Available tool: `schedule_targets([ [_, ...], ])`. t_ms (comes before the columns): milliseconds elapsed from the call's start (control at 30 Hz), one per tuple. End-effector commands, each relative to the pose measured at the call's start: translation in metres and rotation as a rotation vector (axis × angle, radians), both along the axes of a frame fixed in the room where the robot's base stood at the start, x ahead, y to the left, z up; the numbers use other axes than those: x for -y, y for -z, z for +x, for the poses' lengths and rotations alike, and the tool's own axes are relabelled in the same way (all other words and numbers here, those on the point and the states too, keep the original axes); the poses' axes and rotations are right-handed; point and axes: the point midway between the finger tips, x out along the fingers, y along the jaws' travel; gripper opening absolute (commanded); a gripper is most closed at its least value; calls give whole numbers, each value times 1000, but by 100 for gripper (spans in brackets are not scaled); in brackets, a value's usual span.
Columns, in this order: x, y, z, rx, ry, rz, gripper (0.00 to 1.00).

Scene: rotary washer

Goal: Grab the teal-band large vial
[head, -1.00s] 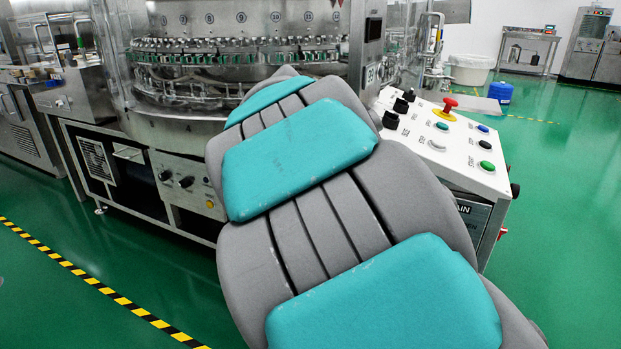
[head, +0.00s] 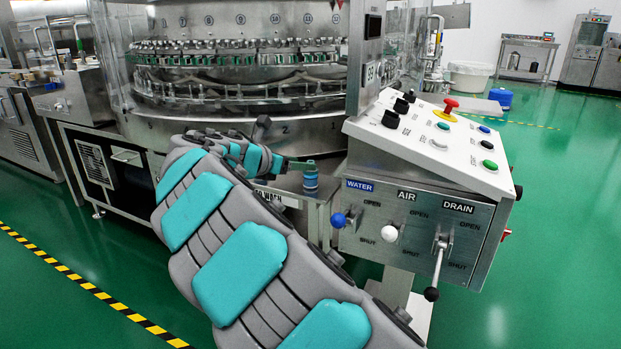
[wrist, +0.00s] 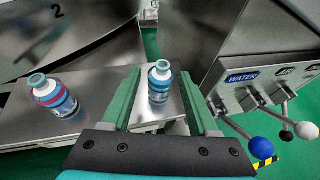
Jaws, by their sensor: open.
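The teal-band large vial (wrist: 159,84) stands upright on a steel shelf in the wrist view, with a teal cap and a blue-teal band. My gripper (wrist: 159,73) is open, its two green fingers on either side of the vial in the picture. I cannot tell whether the vial is fully between the fingertips or a little beyond them.
A vial with a magenta band (wrist: 54,96) stands left of the fingers on the steel shelf (wrist: 22,122). The valve panel, with a blue-knobbed WATER lever (wrist: 261,148), is close on the right.

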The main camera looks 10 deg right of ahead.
Motion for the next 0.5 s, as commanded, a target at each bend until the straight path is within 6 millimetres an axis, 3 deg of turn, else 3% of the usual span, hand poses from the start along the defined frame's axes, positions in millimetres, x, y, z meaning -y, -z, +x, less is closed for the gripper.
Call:
schedule_targets([
  [300, 34, 12, 23, 1, 0, 1, 60],
  [500, 37, 12, 26, 2, 0, 1, 60],
])
